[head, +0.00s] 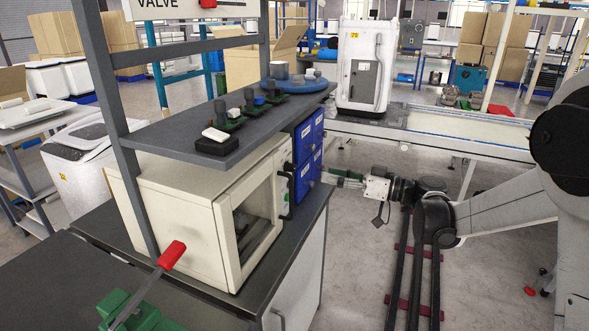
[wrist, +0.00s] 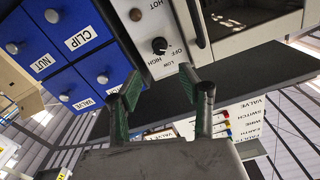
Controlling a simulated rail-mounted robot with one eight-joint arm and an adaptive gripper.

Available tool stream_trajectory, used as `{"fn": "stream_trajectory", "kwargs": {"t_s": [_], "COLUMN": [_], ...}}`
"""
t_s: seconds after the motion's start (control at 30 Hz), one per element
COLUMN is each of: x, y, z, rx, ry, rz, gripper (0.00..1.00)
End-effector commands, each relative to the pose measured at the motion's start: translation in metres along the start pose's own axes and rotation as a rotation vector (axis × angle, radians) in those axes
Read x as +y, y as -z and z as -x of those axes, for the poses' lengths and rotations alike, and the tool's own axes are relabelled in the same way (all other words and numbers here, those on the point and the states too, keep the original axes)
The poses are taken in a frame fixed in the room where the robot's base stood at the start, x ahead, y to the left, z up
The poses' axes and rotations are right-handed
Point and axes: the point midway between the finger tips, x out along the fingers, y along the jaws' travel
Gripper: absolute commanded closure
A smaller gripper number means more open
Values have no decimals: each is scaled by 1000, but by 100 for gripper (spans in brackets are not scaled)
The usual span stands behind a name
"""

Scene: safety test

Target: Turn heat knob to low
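The heat knob (wrist: 159,46) is small, round and black with a light mark. It sits on the white front panel of the oven (wrist: 260,45), with OFF, LOW and HIGH printed around it. I cannot tell which label the mark points at. The wrist view is tilted. My gripper (wrist: 160,82) is open and empty, its green-padded fingers apart and short of the knob. In the head view my gripper (head: 346,178) is right of the cream oven (head: 180,203), level with its front panel. The knob is too small to make out there.
Blue labelled drawers (head: 308,150) stand beside the oven's panel, close to my gripper; they also fill the left of the wrist view (wrist: 60,50). A dark oven handle (head: 287,190) sticks out near the panel. A grey shelf (head: 200,125) holding valves is above.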

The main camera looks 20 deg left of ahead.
Motion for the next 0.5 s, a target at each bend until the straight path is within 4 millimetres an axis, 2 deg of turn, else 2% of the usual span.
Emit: {"fn": "stream_trajectory", "kwargs": {"t_s": [0.2, 0.5], "x": [-1, 0], "y": [-1, -1], "z": [-43, -92], "rx": [-1, -2], "ry": [3, 2], "rz": [0, -1], "gripper": [61, 61]}}
